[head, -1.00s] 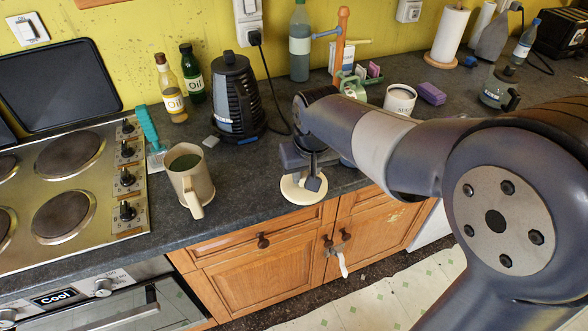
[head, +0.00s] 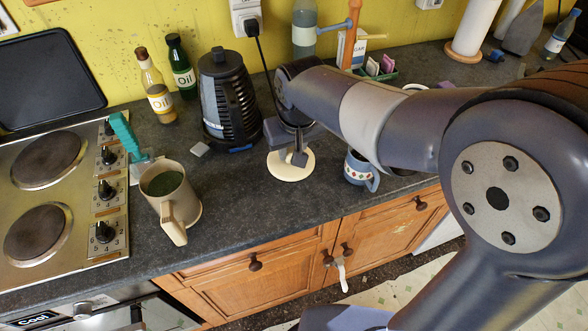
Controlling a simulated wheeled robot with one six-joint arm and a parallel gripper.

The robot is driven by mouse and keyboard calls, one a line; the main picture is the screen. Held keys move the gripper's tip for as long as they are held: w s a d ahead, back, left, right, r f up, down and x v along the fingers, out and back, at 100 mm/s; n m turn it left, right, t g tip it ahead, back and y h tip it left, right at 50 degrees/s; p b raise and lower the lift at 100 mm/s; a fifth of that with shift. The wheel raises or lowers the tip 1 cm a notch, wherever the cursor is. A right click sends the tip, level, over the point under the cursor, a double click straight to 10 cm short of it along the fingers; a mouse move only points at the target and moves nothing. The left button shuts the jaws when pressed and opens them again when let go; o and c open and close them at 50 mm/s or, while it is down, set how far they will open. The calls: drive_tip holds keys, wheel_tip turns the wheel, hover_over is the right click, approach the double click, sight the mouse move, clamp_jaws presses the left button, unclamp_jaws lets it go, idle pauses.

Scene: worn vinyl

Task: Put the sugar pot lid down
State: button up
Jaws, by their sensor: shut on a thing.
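The round cream sugar pot lid (head: 279,167) is at my gripper (head: 299,156), toward the front of the dark worktop. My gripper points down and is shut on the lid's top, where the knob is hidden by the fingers. The lid looks level and low; I cannot tell whether its underside touches the worktop. A blue and white patterned pot or cup with a handle (head: 359,170) stands just right of the lid, partly behind my arm. I cannot tell whether it is the sugar pot.
A beige mug (head: 160,206) with dark green contents stands left of the lid. The hob (head: 50,190) lies left. Bare worktop lies between mug and lid.

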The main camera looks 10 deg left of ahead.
sight(297, 171)
wheel_tip(297, 171, down, 8)
drive_tip(key=shift+s+f+p, duration=0.1)
drive_tip(key=shift+f+p, duration=0.05)
drive_tip(key=shift+p, duration=0.15)
drive_tip(key=shift+f, duration=0.1)
drive_tip(key=o, duration=0.9)
drive_tip(key=shift+o, duration=0.2)
drive_tip(key=v, duration=1.2)
drive_tip(key=shift+d, duration=0.1)
